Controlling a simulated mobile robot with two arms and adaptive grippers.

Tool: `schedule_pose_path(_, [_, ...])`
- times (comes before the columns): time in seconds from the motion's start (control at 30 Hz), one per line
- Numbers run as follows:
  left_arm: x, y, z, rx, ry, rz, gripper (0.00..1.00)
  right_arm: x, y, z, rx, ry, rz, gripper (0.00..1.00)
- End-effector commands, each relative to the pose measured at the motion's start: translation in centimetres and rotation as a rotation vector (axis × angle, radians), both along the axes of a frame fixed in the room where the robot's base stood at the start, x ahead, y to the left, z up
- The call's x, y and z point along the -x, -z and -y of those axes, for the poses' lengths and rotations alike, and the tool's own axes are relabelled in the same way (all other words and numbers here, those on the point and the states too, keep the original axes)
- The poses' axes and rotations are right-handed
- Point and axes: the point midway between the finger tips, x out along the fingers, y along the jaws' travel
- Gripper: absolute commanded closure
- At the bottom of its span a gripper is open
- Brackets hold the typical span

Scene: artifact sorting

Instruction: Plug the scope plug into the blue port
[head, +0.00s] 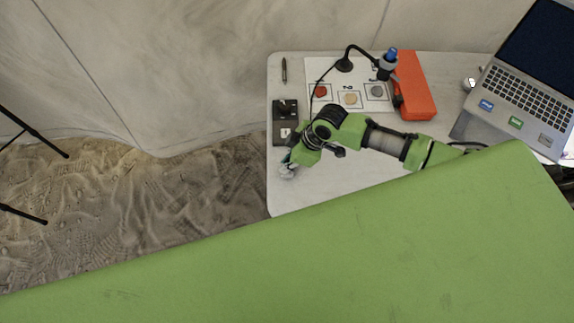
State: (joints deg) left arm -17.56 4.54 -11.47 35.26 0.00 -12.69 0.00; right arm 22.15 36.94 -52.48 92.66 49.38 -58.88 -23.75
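The laptop (525,85) stands open at the right of the table. A blue label (486,105), likely marking the blue port, is on its front edge, left of a green label (515,123) and a grey one (545,140). The scope (387,68), with a blue top, stands on a black curved stand behind the sample sheet. A thin dark cable runs from the stand towards my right arm. My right gripper (289,169) is low over the table's left edge, far left of the laptop. Its fingers are too small to read. I cannot make out the scope plug. My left gripper is out of view.
An orange box (413,86) lies between scope and laptop. A sheet (333,72) with several round samples lies left of it. A dark box (285,110) and a pen (284,69) are at the table's (300,195) left. My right arm crosses the front of the table.

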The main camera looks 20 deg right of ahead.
Motion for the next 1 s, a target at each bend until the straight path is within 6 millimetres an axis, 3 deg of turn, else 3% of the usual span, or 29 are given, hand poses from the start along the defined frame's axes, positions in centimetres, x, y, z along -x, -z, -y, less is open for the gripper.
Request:
schedule_pose_path(0.57, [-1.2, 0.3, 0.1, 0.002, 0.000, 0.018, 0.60, 0.0, -0.6, 0.1, 0.000, 0.001, 0.000, 1.00])
schedule_pose_path(0.77, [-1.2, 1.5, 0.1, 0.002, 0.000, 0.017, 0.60, -0.2, -2.9, 0.1, 0.000, -0.001, 0.006, 1.00])
schedule_pose_path(1.0, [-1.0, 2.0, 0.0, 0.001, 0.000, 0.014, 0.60, 3.5, -7.2, -1.0, -0.001, -0.006, 0.003, 1.00])
